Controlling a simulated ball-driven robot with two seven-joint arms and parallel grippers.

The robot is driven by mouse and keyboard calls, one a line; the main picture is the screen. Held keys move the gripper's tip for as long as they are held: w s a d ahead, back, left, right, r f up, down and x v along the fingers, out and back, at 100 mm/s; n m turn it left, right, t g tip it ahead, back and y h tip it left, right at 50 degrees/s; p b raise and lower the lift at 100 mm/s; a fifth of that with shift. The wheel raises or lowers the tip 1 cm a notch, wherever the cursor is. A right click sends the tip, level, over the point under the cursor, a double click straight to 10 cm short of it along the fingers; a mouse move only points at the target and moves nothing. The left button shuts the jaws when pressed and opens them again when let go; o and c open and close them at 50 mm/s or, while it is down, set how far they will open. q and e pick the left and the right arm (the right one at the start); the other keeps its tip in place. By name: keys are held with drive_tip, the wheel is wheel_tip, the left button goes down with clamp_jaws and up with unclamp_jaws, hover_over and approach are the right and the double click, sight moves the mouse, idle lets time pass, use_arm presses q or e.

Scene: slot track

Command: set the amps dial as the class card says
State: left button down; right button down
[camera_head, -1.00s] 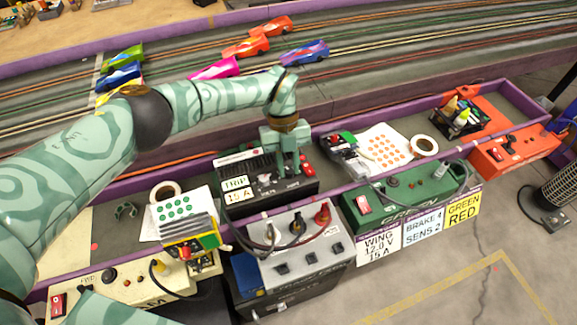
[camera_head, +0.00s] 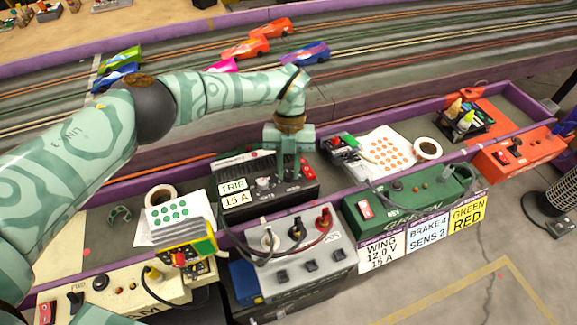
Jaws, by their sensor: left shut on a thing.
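The black power supply box (camera_head: 238,207) stands at the track's near edge, with a white label reading TRIP 15 A (camera_head: 234,192) on its left. My left gripper (camera_head: 289,176) points down and is shut on the amps dial at the right part of the box's panel. The fingers hide the dial and its pointer, so I cannot read its setting. Another small knob (camera_head: 263,182) shows to the left of the fingers. The class card (camera_head: 381,251) hangs in front of the green box and reads WING, 12.0 V, 15 A. My right gripper is not in view.
A grey battery (camera_head: 296,262) with cabled terminals stands in front of the black box. The green box (camera_head: 405,203) is to its right, a cream box (camera_head: 125,296) to the left. Slot cars (camera_head: 246,49) stand on the track behind. Floor at the lower right is clear.

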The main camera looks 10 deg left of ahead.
use_arm(q)
drive_tip(key=c, duration=1.2)
unclamp_jaws()
drive_tip(key=shift+c, duration=0.2)
drive_tip(key=b+v, duration=0.1)
drive_tip(key=v, duration=1.5)
drive_tip(key=shift+r, duration=0.15)
drive_tip(key=shift+w, duration=0.1)
